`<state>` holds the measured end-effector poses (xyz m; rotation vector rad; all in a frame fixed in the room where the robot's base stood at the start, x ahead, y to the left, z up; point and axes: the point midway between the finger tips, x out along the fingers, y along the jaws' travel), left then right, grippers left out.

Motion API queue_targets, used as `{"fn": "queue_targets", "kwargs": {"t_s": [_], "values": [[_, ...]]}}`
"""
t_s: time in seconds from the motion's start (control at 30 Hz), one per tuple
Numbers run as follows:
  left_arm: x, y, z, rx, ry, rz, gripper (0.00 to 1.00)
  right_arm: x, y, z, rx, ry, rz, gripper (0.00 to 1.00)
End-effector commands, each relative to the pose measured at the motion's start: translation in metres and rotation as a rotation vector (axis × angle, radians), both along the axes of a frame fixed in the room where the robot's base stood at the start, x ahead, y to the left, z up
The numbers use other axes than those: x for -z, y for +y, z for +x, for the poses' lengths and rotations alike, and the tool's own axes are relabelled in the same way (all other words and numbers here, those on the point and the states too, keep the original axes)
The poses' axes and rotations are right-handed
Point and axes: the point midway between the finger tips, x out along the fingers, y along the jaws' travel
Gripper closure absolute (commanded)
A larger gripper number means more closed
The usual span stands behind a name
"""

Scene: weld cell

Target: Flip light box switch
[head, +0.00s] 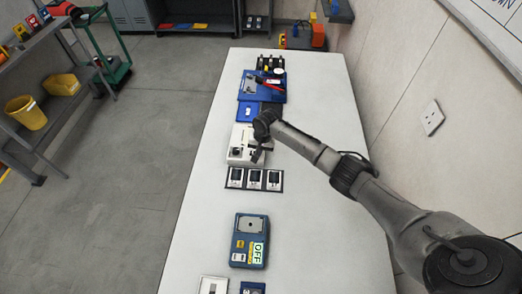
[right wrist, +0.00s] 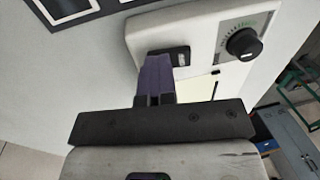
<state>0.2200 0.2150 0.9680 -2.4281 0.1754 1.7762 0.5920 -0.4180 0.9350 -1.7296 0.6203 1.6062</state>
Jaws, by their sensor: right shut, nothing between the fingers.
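The light box (head: 236,160), a white box, lies on the white table. In the right wrist view the white box (right wrist: 147,33) shows a black dial knob (right wrist: 243,44) and a dark rocker switch (right wrist: 181,57). My right gripper (head: 256,158) is over the box. In the right wrist view its shut, empty fingers (right wrist: 154,66) are right at the switch and partly hide it. I cannot tell whether they touch it. My left gripper is not in view.
A panel of three switches (head: 254,179) lies just nearer on the table (head: 193,226). Closer still is a blue device (head: 250,220) with an OFF display. A blue case (head: 249,85) with tools stands beyond the box.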

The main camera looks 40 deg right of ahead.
Motion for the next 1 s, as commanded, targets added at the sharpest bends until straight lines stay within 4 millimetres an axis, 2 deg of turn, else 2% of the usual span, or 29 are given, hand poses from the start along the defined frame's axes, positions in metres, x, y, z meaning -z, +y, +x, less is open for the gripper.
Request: {"fn": "queue_targets", "kwargs": {"t_s": [0.03, 0.23, 0.37, 0.77, 0.8, 1.0], "values": [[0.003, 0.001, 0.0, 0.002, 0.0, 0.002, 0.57, 0.015, 0.004, -0.002, 0.002, 0.006, -0.004, 1.0], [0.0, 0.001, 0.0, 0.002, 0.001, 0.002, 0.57, 0.013, 0.007, 0.0, 0.001, 0.007, -0.002, 1.0], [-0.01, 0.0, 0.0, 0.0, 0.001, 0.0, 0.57, 0.005, 0.006, -0.001, 0.001, 0.008, -0.003, 1.0], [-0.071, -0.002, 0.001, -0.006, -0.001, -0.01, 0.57, -0.046, -0.004, -0.01, -0.002, 0.012, -0.007, 1.0], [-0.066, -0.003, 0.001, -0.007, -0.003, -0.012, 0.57, -0.052, -0.006, -0.01, -0.004, 0.008, -0.006, 1.0], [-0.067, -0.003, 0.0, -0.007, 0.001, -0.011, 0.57, -0.092, -0.01, -0.015, -0.003, 0.007, -0.007, 1.0]]}}
